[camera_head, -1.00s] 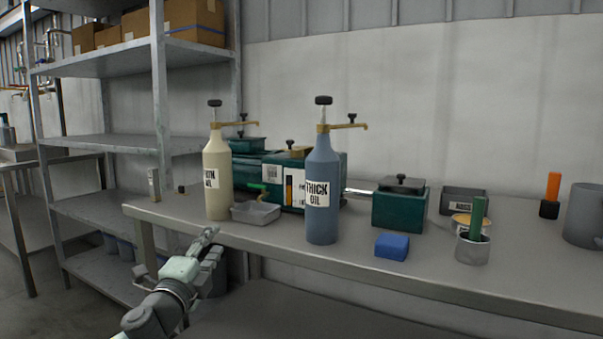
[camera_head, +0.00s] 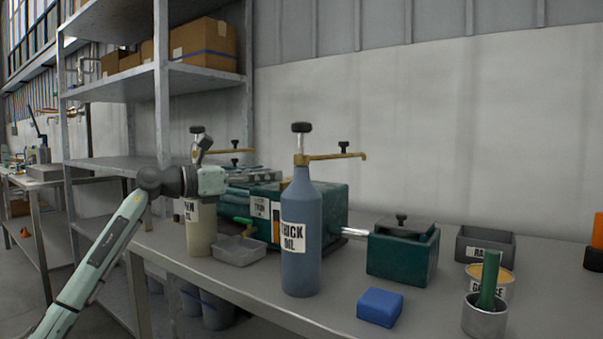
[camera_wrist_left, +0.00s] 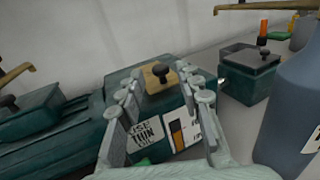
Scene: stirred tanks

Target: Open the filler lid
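The filler lid (camera_wrist_left: 157,83) is a tan-brass square plate with a black knob (camera_wrist_left: 161,70), on top of a dark green gearbox (camera_wrist_left: 175,105). It looks closed. My left gripper (camera_head: 204,148) is raised in front of the thin oil bottle (camera_head: 201,232). In the left wrist view its fingers (camera_wrist_left: 160,96) are spread and empty, framing the lid with a gap; contact is not visible. My right gripper is not in view.
The thick oil bottle's brass spout (camera_head: 335,156) reaches right above the gearbox. A grey tray (camera_head: 239,252) sits in front of the gearbox. A second green box (camera_head: 403,258), a blue block (camera_head: 379,307) and a metal cup (camera_head: 484,318) stand to the right.

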